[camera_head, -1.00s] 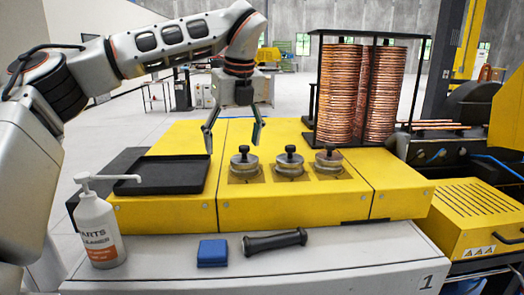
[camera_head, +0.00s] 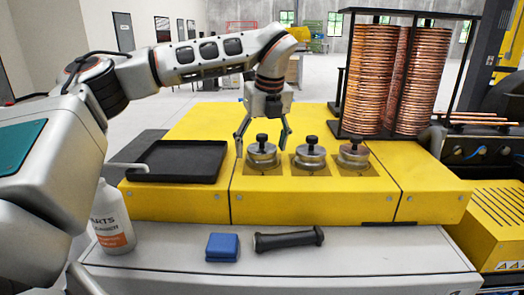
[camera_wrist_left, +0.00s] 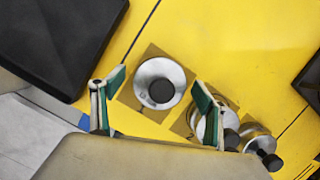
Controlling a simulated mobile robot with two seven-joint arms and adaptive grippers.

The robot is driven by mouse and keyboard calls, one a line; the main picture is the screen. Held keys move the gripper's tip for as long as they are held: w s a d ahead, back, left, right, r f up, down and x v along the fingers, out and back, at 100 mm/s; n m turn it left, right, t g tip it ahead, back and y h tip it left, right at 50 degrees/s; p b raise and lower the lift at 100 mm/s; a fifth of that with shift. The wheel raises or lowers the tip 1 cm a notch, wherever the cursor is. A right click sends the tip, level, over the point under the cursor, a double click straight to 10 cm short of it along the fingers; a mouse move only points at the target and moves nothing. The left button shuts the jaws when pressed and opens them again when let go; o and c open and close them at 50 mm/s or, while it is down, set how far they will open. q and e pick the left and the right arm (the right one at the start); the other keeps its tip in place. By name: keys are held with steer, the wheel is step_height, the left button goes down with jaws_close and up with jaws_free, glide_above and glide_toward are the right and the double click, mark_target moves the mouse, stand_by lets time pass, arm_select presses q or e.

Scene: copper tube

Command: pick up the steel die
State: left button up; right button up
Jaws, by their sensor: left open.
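Three steel dies with black knobs stand in a row on the yellow block: the left die (camera_head: 261,155), the middle die (camera_head: 310,157) and the right die (camera_head: 353,153). My left gripper (camera_head: 262,148) is open and points down at the left die, with one finger on each side of it. In the left wrist view the left die (camera_wrist_left: 150,75) lies between the two green-padded fingers, its round black knob in clear sight. Whether the fingers touch it cannot be told. The right finger partly covers the middle die (camera_wrist_left: 203,127). My right gripper is not in view.
A black tray (camera_head: 135,172) lies left of the dies. In front, on the grey bench (camera_head: 300,270), are a blue block (camera_head: 222,247), a black handled tool (camera_head: 290,240) and a white bottle (camera_head: 110,222), partly behind my arm. A copper coil rack (camera_head: 385,80) stands behind right.

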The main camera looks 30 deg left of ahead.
arm_select(q)
steer(key=shift+f, duration=0.1)
steer(key=c, duration=1.9)
steer(key=shift+c, duration=0.8)
